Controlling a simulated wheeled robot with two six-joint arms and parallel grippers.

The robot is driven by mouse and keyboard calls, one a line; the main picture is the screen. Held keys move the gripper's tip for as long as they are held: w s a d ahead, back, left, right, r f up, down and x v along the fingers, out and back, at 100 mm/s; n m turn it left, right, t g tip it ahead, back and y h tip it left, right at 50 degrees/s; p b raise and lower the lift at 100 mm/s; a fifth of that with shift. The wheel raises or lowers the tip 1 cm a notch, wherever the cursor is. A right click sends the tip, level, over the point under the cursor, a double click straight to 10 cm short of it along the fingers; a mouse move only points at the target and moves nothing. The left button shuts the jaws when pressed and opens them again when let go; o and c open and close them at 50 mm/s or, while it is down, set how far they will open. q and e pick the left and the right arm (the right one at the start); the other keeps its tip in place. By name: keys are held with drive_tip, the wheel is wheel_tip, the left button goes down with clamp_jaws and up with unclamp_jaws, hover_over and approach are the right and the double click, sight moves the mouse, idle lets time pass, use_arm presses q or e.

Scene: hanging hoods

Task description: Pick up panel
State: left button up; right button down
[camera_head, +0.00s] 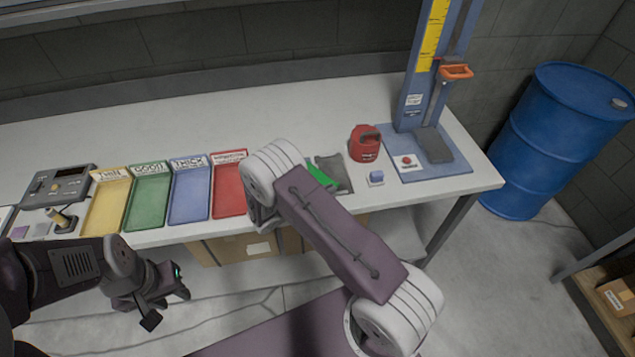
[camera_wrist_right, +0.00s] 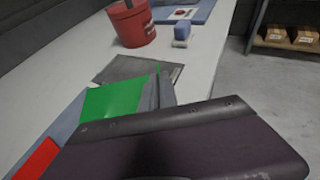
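Flat sheets lie near the table's front edge: a bright green one (camera_head: 322,177) and a dark grey one (camera_head: 341,174). I cannot tell which is the panel. In the right wrist view the green sheet (camera_wrist_right: 108,99) is close, with the grey sheet (camera_wrist_right: 135,68) just beyond it. My right arm reaches over the table and hides part of them in the head view. My left gripper (camera_head: 170,295) hangs in front of the table, away from the sheets.
Yellow (camera_head: 103,205), green (camera_head: 147,195), blue (camera_head: 189,193) and red (camera_head: 229,187) trays line the table's left. A red container (camera_head: 364,143), a small blue block (camera_head: 376,177) and a gauge stand (camera_head: 414,92) are at right. A blue barrel (camera_head: 548,135) stands beyond.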

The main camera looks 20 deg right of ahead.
idle(0.6)
drive_tip(key=r, duration=0.4)
drive_tip(key=shift+s+r, duration=0.2)
drive_tip(key=shift+r, duration=0.05)
drive_tip(key=s+a+r, duration=0.2)
drive_tip(key=s+r, duration=0.4)
drive_tip(key=s, duration=0.5)
drive_tip(key=shift+r+b, duration=0.25)
drive_tip(key=shift+b, duration=0.05)
